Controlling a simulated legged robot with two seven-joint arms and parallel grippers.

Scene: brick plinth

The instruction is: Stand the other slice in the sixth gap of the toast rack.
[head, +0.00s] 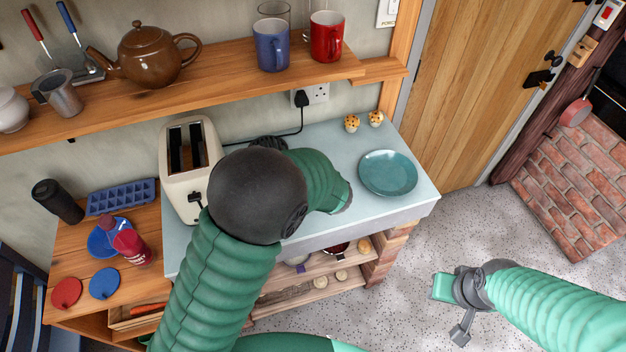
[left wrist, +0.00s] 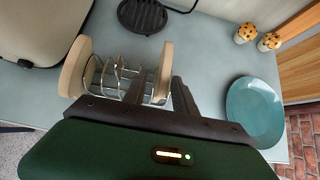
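The wire toast rack (left wrist: 120,72) stands on the pale counter in the left wrist view. A tan slice (left wrist: 75,68) stands at its left end. Another tan slice (left wrist: 164,72) stands upright at its right end; its exact gap is unclear. My left gripper (left wrist: 160,88) has its two dark fingers apart, one on either side of the right-hand slice, with visible space beside it. In the head view my left arm hides the rack, slices and left gripper. My right gripper (head: 452,308) hangs over the floor, well away from the counter; its fingers are unclear.
A cream toaster (head: 190,170) stands left of my left arm, with a dark round trivet (left wrist: 142,15) behind the rack. A teal plate (head: 388,172) and two muffins (head: 352,123) sit to the right. A wooden shelf (head: 220,82) with a teapot and mugs overhangs the back.

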